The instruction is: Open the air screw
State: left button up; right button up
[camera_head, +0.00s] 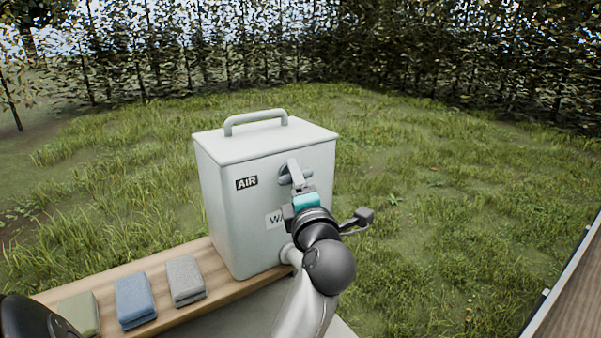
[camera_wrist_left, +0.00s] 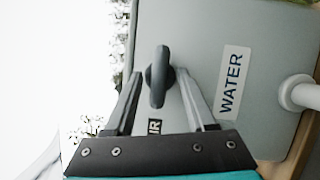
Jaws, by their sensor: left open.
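The air screw (camera_wrist_left: 159,77) is a dark grey winged knob on the face of a pale grey canister (camera_head: 230,215). In the left wrist view its wing points roughly along the fingers. My left gripper (camera_wrist_left: 161,80) is open, with one finger on each side of the knob; I cannot tell whether either touches it. In the head view my left gripper (camera_head: 297,182) is at the upper part of the canister's face and hides much of the screw. The AIR label (camera_head: 246,183) is partly hidden behind the gripper in the wrist view. My right gripper is not in view.
The canister stands on a wooden board (camera_head: 220,290), with a grey cloth (camera_head: 185,280), a blue cloth (camera_head: 135,299) and a green cloth (camera_head: 79,313) to its left. A WATER label (camera_wrist_left: 231,82) and a white spout (camera_wrist_left: 299,93) are beside the gripper. Grass lies behind.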

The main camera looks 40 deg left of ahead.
pick_arm(q)
jog(key=shift+w+a, duration=0.1)
jog(key=shift+a, duration=0.15)
jog(key=shift+r, duration=0.1)
jog(key=shift+c, duration=0.2)
grip_shut()
